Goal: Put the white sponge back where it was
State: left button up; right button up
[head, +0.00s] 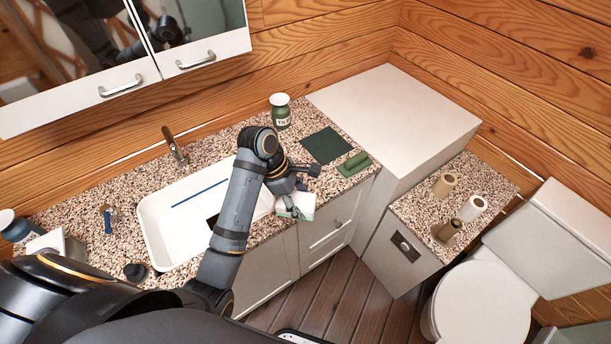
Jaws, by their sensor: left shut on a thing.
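The white sponge (302,206), a pale block with some green along it, is at the front edge of the counter, right of the sink. My left gripper (291,200) is shut on it from above, and the fingers hide part of it. I cannot tell whether it touches the counter. A dark green square mat (326,145) lies flat and bare on the counter behind and right of the gripper. A green block (354,164) lies at the mat's front right. My right gripper is not in view.
A white sink (165,222) with a blue stick (201,193) is left of the gripper. A tall white cabinet (400,110) borders the counter. Rolls (472,208) and a toilet (485,300) are at right.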

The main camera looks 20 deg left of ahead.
aim_at(305, 192)
pick_arm(q)
jog(key=w+f+b, duration=0.1)
jog(key=b, duration=0.2)
jog(key=w+b, duration=0.1)
jog(key=w+f+b, duration=0.1)
jog(key=w+b, duration=0.1)
jog(key=w+f+b, duration=0.1)
jog(key=shift+w+a+f, duration=0.25)
jog(key=w+f, duration=0.1)
jog(key=w, duration=0.1)
jog(key=w+f, duration=0.2)
jog(key=w+a+f, duration=0.1)
jog(key=w, duration=0.1)
jog(key=shift+w+f+p, duration=0.1)
jog(key=shift+f+p, duration=0.2)
jog(key=shift+w+f, duration=0.1)
jog(key=shift+f, duration=0.15)
jog(key=shift+w+f, duration=0.25)
notch_tip(305, 192, down, 2)
jog(key=shift+w+f+p, duration=0.1)
jog(key=shift+f+p, duration=0.15)
jog(key=shift+p, duration=0.05)
jog(key=shift+f, duration=0.35)
